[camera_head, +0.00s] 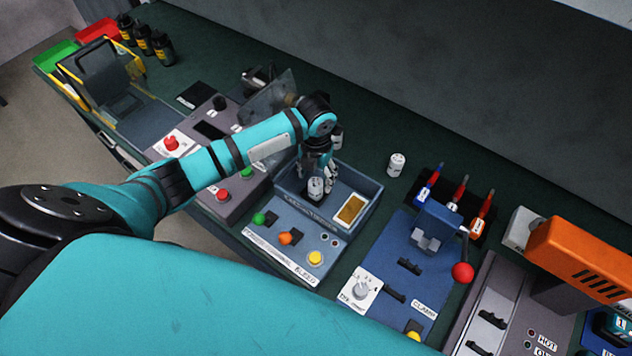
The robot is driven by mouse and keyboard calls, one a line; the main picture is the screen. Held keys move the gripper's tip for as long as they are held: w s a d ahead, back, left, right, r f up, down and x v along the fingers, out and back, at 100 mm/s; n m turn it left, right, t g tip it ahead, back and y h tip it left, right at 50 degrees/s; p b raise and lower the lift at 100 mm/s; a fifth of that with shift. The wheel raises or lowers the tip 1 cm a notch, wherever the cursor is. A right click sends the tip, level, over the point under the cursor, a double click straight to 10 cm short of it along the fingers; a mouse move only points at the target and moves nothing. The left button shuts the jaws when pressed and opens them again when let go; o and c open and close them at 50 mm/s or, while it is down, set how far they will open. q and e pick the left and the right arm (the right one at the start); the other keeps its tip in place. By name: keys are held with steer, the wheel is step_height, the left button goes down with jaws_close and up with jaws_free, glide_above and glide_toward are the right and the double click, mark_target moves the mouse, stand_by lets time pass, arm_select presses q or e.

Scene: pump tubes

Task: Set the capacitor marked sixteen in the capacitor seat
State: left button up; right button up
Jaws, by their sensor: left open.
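My left gripper (319,178) reaches down over the blue tray (371,204) and is open. A small white capacitor (316,187) with a dark mark stands at its fingertips, by the tray's dark round fitting; its number is too small to read. The fingers are close around or beside it, and I cannot tell whether they touch. Another white capacitor (397,164) stands upright on the green bench to the right of the tray, its mark unreadable. A further pale cylinder (338,138) shows partly behind my wrist. I cannot pick out the capacitor seat with certainty. My right gripper is not in view.
A panel with coloured buttons (285,238) fronts the tray. To the right stand a blue clamp station (385,246) with a red-knobbed lever (462,271), several screwdrivers (454,196) and an orange machine (583,256).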

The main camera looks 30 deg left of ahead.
mark_target(316, 182)
arm_select(q)
step_height(316, 182, up, 8)
steer(key=b, duration=0.1)
steer(key=shift+r, duration=0.25)
